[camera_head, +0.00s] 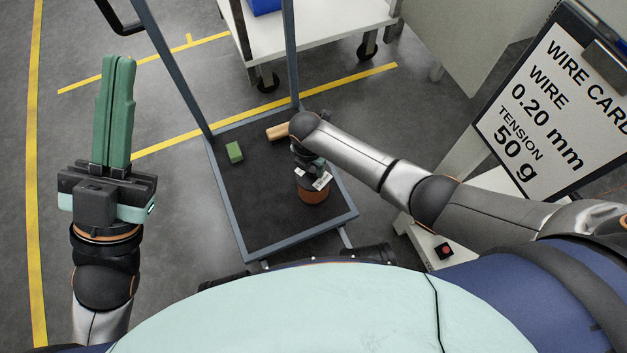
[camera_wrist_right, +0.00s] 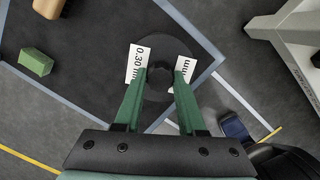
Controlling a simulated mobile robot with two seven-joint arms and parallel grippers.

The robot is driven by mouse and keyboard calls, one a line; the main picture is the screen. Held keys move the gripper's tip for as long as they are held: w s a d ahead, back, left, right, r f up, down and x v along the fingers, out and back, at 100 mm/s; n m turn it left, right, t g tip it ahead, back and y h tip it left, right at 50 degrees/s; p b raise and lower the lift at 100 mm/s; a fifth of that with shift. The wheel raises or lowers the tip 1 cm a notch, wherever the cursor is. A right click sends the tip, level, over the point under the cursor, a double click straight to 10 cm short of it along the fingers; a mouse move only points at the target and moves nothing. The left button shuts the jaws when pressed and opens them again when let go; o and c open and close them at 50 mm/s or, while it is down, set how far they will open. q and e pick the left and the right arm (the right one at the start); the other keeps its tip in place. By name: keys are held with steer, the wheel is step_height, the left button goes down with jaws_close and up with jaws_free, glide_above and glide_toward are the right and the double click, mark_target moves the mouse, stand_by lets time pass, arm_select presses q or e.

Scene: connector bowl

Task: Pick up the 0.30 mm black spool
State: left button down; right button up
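A spool with a black flange and a copper-coloured side (camera_head: 313,195) stands on the dark cart deck, partly hidden by my right arm. In the right wrist view its dark flange (camera_wrist_right: 197,52) bears two white labels; one reads 0.30 mm, the other shows only "mm". My right gripper (camera_wrist_right: 161,74) is over the spool, with its green fingers apart on either side of the dark central hub. I cannot tell whether the fingertips touch the hub. My left gripper (camera_head: 122,62) is away at the left, its green fingers together, pointing up and empty.
The cart deck (camera_head: 245,205) has a raised grey-blue frame and uprights. A green block (camera_head: 234,152) and a tan block (camera_head: 278,131) lie on it near the spool. A sign (camera_head: 545,105) reads wire 0.20 mm, tension 50 g. A white table (camera_head: 325,25) stands behind.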

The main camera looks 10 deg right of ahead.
jaws_close()
stand_by(0.8)
steer(key=shift+w+r, duration=0.1)
